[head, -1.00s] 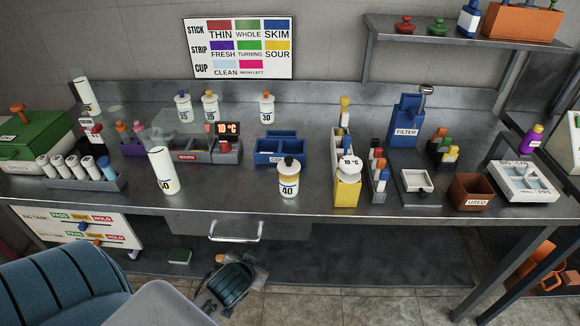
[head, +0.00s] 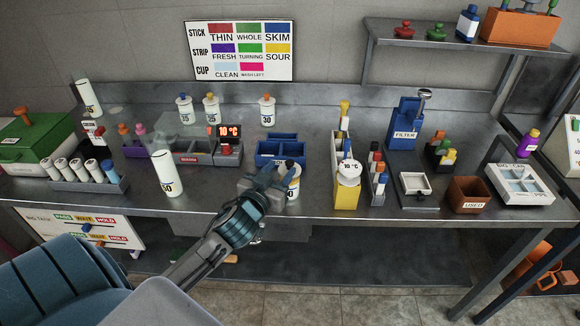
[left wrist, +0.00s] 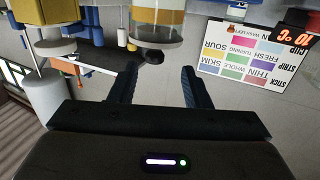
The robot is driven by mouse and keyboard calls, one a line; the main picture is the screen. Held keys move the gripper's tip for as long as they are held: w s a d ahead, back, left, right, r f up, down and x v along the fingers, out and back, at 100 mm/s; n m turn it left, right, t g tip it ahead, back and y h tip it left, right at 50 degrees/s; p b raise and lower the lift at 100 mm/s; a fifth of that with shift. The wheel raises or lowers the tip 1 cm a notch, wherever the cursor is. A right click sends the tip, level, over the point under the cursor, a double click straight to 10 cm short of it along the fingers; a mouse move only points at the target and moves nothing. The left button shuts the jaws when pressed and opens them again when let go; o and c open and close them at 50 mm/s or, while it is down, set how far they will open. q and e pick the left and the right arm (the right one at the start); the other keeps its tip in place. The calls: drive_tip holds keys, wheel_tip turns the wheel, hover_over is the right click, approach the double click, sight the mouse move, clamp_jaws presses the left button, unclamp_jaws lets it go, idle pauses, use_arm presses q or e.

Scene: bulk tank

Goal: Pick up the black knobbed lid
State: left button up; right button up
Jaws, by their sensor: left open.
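The black knobbed lid (head: 289,163) sits on a white jar marked 40 (head: 294,182) with a yellow band, near the table's front edge. My left gripper (head: 276,175) is open just left of and in front of this jar, its fingers hiding part of the jar and lid. In the left wrist view, which is upside down, the black knob (left wrist: 153,55) hangs from the jar just beyond the open fingertips (left wrist: 160,70), apart from them. Nothing is between the fingers. My right gripper is not in view.
A blue bin (head: 281,150) stands behind the jar and a yellow block with a white round top (head: 347,187) stands to its right. A white bottle (head: 166,172) stands to the left. Table between that bottle and my gripper is clear.

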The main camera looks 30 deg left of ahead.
sight(288, 165)
use_arm(q)
drive_tip(key=shift+w, duration=0.4)
drive_tip(key=w+p, duration=0.2)
drive_tip(key=w, duration=0.1)
drive_tip(key=shift+w+f, duration=0.15)
drive_tip(key=shift+w, duration=0.1)
drive_tip(key=shift+w+f, duration=0.2)
drive_tip(key=shift+w, duration=0.25)
drive_tip(key=shift+s+a, duration=0.1)
clamp_jaws()
